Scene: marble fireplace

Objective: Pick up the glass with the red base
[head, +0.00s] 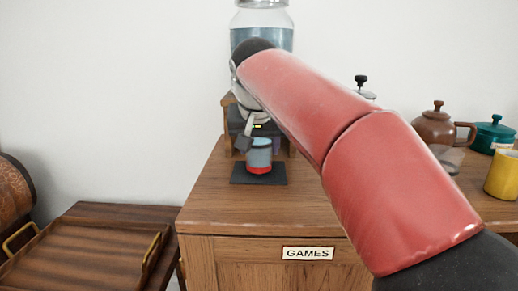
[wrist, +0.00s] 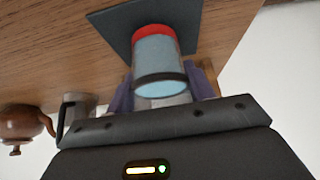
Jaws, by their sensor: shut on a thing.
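The glass with the red base (head: 258,152) stands upright at the dark square mat (head: 240,181), below the water dispenser. It has a pale blue body, a dark rim and a red bottom. In the wrist view the glass (wrist: 158,62) lies ahead of my gripper (wrist: 163,92), with a purple finger on either side of its rim end. My gripper (head: 259,145) is shut on the glass near its top. I cannot tell whether the red base touches the mat. My red arm hides part of the dispenser and the cabinet top.
A glass jar of blue liquid (head: 262,40) sits on a wooden stand (head: 229,112) just behind. A brown teapot (head: 434,128), a green pot (head: 490,136) and a yellow mug (head: 502,176) stand at right. A wooden tray (head: 80,255) is lower left. The cabinet's front left top is bare.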

